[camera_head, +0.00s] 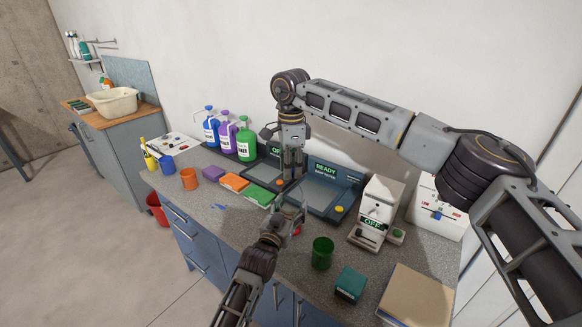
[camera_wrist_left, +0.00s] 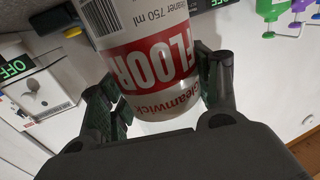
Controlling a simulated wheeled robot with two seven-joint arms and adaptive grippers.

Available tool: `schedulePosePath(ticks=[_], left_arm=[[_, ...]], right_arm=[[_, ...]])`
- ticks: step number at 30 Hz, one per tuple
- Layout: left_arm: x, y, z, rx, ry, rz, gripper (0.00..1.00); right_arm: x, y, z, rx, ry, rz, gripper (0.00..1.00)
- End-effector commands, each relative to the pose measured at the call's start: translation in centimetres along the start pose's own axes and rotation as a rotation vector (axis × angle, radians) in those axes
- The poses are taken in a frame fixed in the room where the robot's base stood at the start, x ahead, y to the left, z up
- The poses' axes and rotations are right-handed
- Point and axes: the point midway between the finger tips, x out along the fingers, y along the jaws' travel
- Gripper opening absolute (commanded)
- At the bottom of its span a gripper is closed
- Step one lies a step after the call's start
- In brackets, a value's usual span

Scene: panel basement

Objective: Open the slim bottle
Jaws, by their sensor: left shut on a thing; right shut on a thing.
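The slim bottle is a white floor-cleaner bottle with a red label; it fills the top middle of the left wrist view (camera_wrist_left: 150,65), upside down in that picture. In the head view only a small red bit of it (camera_head: 297,231) shows at the counter's front. My left gripper (camera_head: 290,212) is shut around the bottle, a finger on each side. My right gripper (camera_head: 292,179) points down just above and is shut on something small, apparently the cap. The cap itself cannot be made out, nor whether it still touches the bottle.
Behind stand blue, purple and green pump bottles (camera_head: 245,142) and a panel reading READY (camera_head: 335,185). An orange cup (camera_head: 189,179) and colored boxes (camera_head: 233,183) are left. A green cup (camera_head: 322,253), teal box (camera_head: 350,284) and white machine (camera_head: 378,205) are right.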

Motion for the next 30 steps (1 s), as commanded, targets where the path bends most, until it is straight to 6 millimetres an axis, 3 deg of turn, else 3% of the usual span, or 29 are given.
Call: schedulePosePath(ticks=[30], left_arm=[[0.01,0.09,0.04,0.001,-0.001,0.001,0.0]], right_arm=[[-0.06,0.09,0.12,-0.847,-0.002,0.0,0.0]])
